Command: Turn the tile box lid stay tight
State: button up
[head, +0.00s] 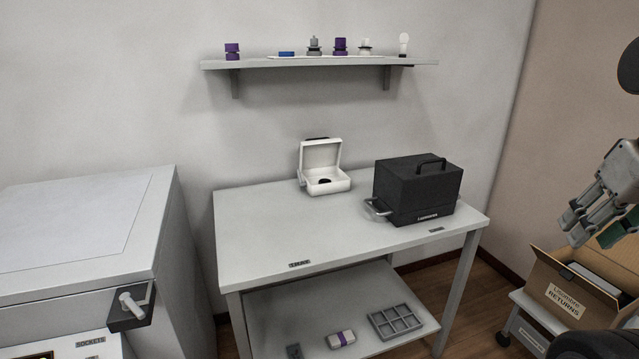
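A small white box (326,186) stands on the grey table with its lid (320,154) raised. A small dark round thing (324,181) shows in its opening. A light grey part (302,180) shows at the box's left side; I cannot tell whether this is the lid stay. No label names this as the tile box. My gripper (590,232) hangs at the right edge of the head view, far to the right of the table and above the returns carton. It touches nothing that I can see. Whether its fingers are open or shut is unclear.
A black case (415,188) with handles stands right of the white box on the table (262,225). The table's front left is clear. A shelf (320,64) holds small parts. A returns carton (570,291) is at right, a large grey cabinet (165,235) at left.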

aim_at(301, 185)
jog(key=i+j, duration=0.1)
jog(key=j, duration=0.25)
jog(key=i+j+u, duration=0.1)
jog(key=j, duration=0.25)
jog(key=i+j, duration=0.15)
jog(key=j, duration=0.15)
jog(key=i+j+u, duration=0.1)
jog(key=j, duration=0.25)
